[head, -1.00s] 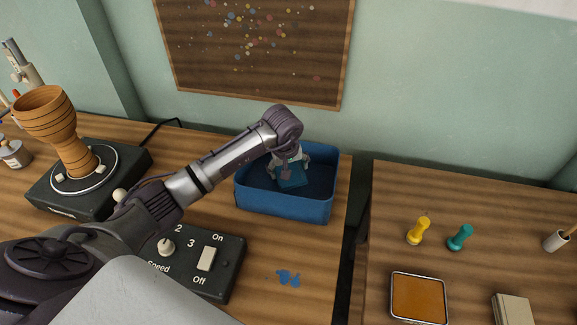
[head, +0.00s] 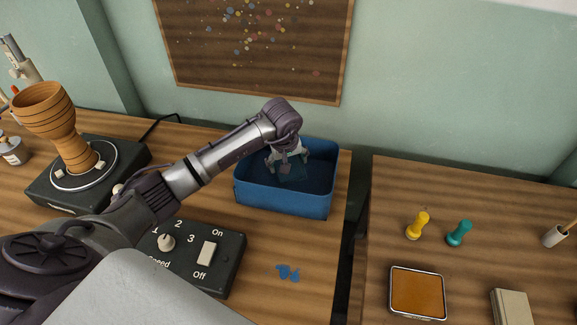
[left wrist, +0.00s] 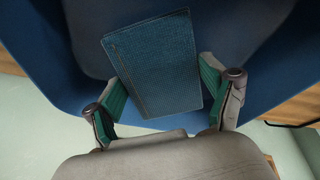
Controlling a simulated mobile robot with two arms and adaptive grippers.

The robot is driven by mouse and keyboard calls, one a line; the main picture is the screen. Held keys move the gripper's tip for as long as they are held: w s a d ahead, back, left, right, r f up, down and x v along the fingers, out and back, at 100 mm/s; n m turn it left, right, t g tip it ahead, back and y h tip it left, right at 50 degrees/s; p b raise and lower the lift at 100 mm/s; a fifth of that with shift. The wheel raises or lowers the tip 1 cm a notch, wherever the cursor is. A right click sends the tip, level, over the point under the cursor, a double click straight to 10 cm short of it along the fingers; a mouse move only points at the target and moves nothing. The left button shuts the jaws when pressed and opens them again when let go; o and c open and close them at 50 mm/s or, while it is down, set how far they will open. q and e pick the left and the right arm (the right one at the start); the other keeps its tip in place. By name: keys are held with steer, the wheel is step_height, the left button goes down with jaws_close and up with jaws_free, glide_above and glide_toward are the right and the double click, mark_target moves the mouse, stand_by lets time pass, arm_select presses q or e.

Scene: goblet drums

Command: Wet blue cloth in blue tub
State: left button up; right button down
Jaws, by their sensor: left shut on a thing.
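The blue tub (head: 283,197) stands on the left table against the wall. My left gripper (head: 286,166) reaches down into it. The folded blue cloth (head: 291,173) is inside the tub, below the gripper, and looks dark. In the left wrist view the cloth (left wrist: 158,65) lies between the two green-padded fingers of the left gripper (left wrist: 163,95), which is shut on it. The tub's blue wall (left wrist: 40,60) surrounds the cloth there. My right gripper is not in view.
A control box (head: 207,252) with a knob and switch sits in front of the tub, beside blue splotches (head: 288,273). An orange goblet drum (head: 64,130) stands on a turntable at left. A gap separates the right table (head: 480,200), which holds yellow and teal stamp-like items.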

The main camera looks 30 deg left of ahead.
arm_select(q)
steer(key=shift+r+p, duration=2.65)
steer(key=shift+r, duration=2.25)
step_height(320, 180, up, 4)
steer(key=shift+p, duration=1.25)
